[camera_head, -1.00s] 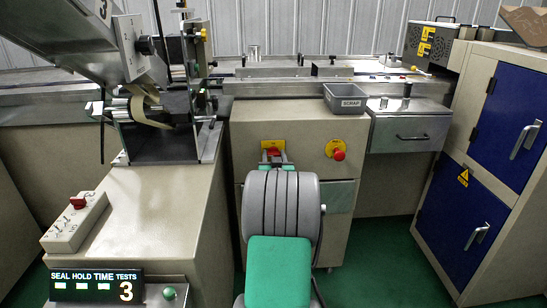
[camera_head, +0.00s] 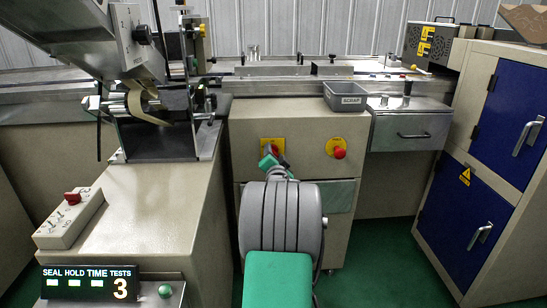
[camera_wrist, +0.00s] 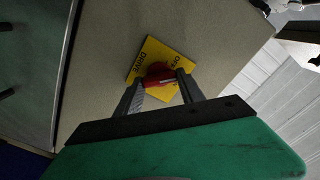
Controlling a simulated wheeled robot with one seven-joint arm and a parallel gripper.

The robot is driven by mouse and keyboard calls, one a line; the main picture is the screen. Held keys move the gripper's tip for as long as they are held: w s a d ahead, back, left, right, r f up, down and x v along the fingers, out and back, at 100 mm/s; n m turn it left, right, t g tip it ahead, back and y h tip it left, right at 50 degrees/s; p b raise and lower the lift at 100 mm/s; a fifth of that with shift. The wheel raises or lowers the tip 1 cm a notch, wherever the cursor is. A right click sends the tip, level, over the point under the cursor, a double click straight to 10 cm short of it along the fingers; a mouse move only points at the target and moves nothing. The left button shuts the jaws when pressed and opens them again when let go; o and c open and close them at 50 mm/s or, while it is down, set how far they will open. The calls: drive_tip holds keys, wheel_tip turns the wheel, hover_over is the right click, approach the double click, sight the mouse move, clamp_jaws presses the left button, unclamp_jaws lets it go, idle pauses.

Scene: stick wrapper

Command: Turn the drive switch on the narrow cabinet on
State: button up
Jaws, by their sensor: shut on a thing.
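The narrow cabinet (camera_head: 315,199) is beige and stands in the middle of the head view. A yellow plate (camera_wrist: 169,56) marked DRIVE is on its front, with the red drive switch (camera_wrist: 158,72) at its centre. My gripper (camera_wrist: 161,79) has one finger on each side of the red knob and is shut on it. In the wrist view the plate looks tilted relative to my fingers. In the head view my gripper (camera_head: 272,160) is turned askew at the plate, and my arm hides the cabinet's lower front. The knob's exact setting is hard to read.
A red button (camera_head: 340,154) on a round yellow plate sits right of the switch. A grey scrap bin (camera_head: 345,97) stands on the cabinet's top edge. A machine with a lit display (camera_head: 92,284) is close on the left. A blue-doored cabinet (camera_head: 511,127) is at right.

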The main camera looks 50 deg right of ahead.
drive_tip(key=m, duration=0.4)
drive_tip(key=shift+s+f+m+b, duration=0.1)
drive_tip(key=shift+m+b, duration=0.2)
drive_tip(key=shift+f+m, duration=0.1)
drive_tip(key=shift+m, duration=1.9)
drive_tip(key=o, duration=1.4)
drive_tip(key=shift+c, duration=0.2)
drive_tip(key=p+v, duration=0.1)
drive_tip(key=v, duration=0.6)
drive_tip(key=shift+s+a+p, duration=0.25)
drive_tip(key=shift+s+p, duration=0.05)
